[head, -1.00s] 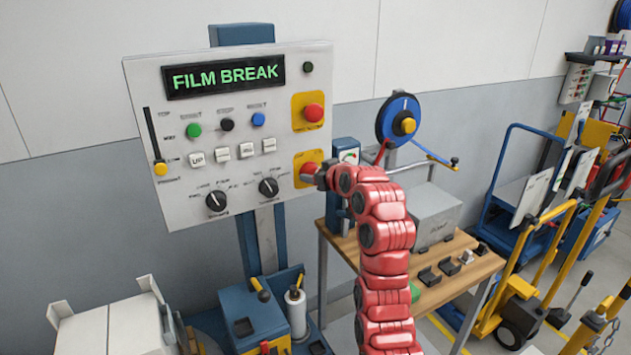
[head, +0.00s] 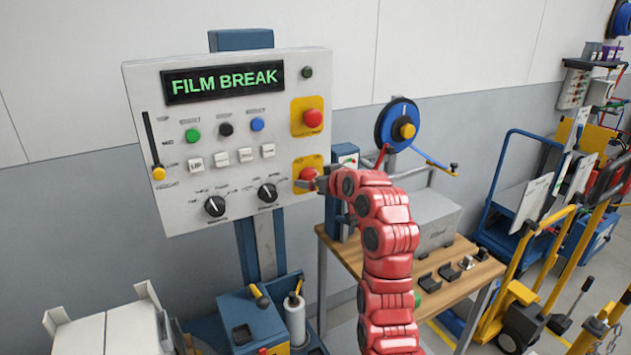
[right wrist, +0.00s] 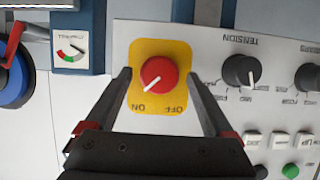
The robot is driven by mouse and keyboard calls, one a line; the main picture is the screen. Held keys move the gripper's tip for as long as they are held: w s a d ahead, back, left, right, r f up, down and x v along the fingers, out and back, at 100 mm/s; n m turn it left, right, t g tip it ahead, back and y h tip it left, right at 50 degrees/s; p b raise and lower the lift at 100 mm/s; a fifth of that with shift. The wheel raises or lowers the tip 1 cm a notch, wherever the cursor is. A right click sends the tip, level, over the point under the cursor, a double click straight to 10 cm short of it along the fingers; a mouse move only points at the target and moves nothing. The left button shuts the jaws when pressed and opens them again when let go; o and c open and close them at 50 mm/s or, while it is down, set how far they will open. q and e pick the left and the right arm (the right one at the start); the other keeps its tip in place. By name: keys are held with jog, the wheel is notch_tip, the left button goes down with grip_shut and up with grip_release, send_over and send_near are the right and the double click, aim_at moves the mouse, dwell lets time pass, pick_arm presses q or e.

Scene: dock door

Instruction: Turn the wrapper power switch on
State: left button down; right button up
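The power switch (head: 307,174) is a red rotary knob on a yellow plate at the lower right of the control panel (head: 225,185). In the right wrist view, upside down, the red knob (right wrist: 158,74) has a white pointer line slanting to the lower left, toward the ON label; OFF is to its right. My right gripper (head: 318,184) is at the switch in the head view. In the wrist view its fingers (right wrist: 158,80) are spread on either side of the plate, with gaps to the knob. It holds nothing. My left gripper is not in view.
The lit display (head: 222,80) reads FILM BREAK. A red button (head: 312,119) on yellow sits above the switch. The black tension knob (right wrist: 241,71) is beside the right-hand finger in the wrist view. A wooden bench (head: 460,285) stands right of the panel.

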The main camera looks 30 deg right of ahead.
jog(key=shift+s+r, duration=0.1)
jog(key=shift+s, duration=0.05)
jog(key=p+v, duration=0.2)
jog(key=v, duration=1.5)
jog(key=shift+s, duration=0.1)
